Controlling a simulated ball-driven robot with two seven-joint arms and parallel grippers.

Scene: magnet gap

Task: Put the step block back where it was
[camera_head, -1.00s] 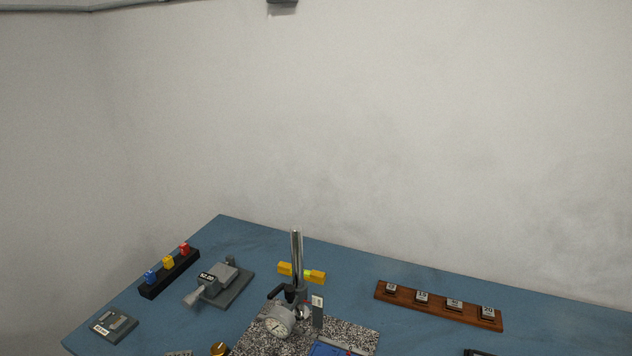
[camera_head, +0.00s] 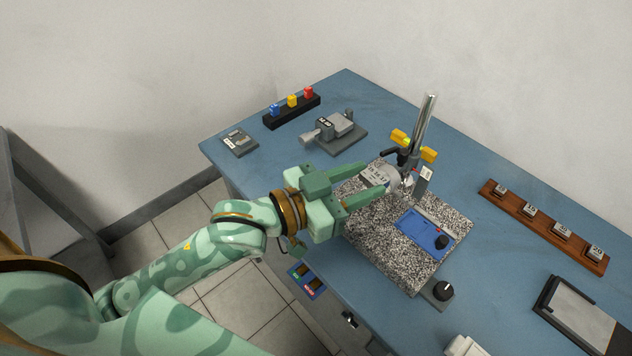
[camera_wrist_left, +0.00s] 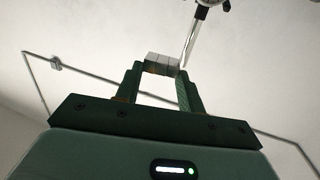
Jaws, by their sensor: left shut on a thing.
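My left gripper (camera_head: 372,179) reaches in from the left over the speckled granite plate (camera_head: 385,250), its fingertips close to the dial gauge (camera_head: 397,181) on its stand. In the left wrist view, the gripper (camera_wrist_left: 160,80) is shut on a small grey block with dividing lines, which I take for the step block (camera_wrist_left: 161,64). The gauge's slim pointed stem (camera_wrist_left: 191,45) shows just right of the block there; I cannot tell whether they touch. My right gripper is not in view.
A steel post (camera_head: 424,125) rises behind the gauge. A blue tray (camera_head: 424,234) with a black knob lies on the plate. A grey vise-like device (camera_head: 338,131), a black rack (camera_head: 292,110) and a wooden rack of labelled blocks (camera_head: 545,225) stand around.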

